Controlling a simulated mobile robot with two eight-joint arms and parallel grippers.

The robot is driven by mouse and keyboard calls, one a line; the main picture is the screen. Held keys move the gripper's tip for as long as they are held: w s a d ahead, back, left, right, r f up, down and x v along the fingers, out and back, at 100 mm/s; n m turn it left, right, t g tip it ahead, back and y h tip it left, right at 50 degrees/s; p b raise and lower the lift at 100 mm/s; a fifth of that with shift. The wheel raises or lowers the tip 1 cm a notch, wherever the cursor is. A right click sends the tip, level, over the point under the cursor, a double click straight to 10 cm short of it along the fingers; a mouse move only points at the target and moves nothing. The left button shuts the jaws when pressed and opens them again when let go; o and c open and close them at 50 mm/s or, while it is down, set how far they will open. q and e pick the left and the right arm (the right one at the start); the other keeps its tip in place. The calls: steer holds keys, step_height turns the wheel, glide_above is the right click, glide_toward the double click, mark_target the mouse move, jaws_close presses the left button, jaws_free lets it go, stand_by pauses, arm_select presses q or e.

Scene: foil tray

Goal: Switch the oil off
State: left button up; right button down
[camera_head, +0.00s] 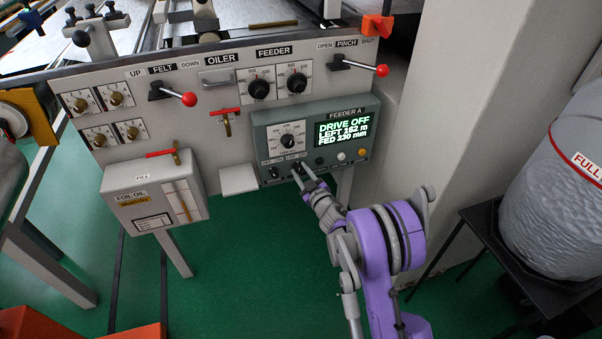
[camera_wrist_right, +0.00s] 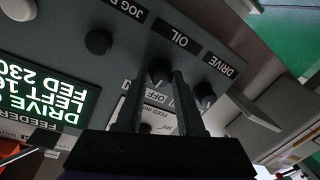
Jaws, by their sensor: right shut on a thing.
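The grey Feeder A control box (camera_head: 262,136) hangs on the front of the machine panel. Its lit screen (camera_head: 344,127) reads DRIVE OFF, with LEFT and FED figures below. In the right wrist view the small black oil knob (camera_wrist_right: 160,72) sits below the OIL label (camera_wrist_right: 180,42), between the drive knob (camera_wrist_right: 203,94) and a black button (camera_wrist_right: 98,42). My right gripper (camera_head: 302,173) reaches up to the box from below; in the wrist view its fingers (camera_wrist_right: 168,82) are closed around the oil knob. Which way the knob points is hidden by the fingers. My left gripper is not in view.
Red-handled felt (camera_head: 189,99) and pinch (camera_head: 381,70) levers stick out of the panel above. The foil oil tank (camera_head: 150,195) hangs at lower left, and a small pale shelf (camera_head: 238,180) juts out left of the box.

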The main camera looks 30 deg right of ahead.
steer(key=n, duration=0.3)
steer(key=shift+g+h, duration=0.3)
steer(key=shift+a+n, duration=0.1)
steer(key=shift+n, duration=1.7)
steer(key=c, duration=0.5)
jaws_free()
steer(key=s, duration=0.3)
steer(key=s+a+r, duration=0.1)
steer(key=s, duration=0.6)
steer(key=shift+s+a+r, duration=0.2)
steer(key=shift+s+a, duration=0.05)
steer(key=shift+a, duration=0.15)
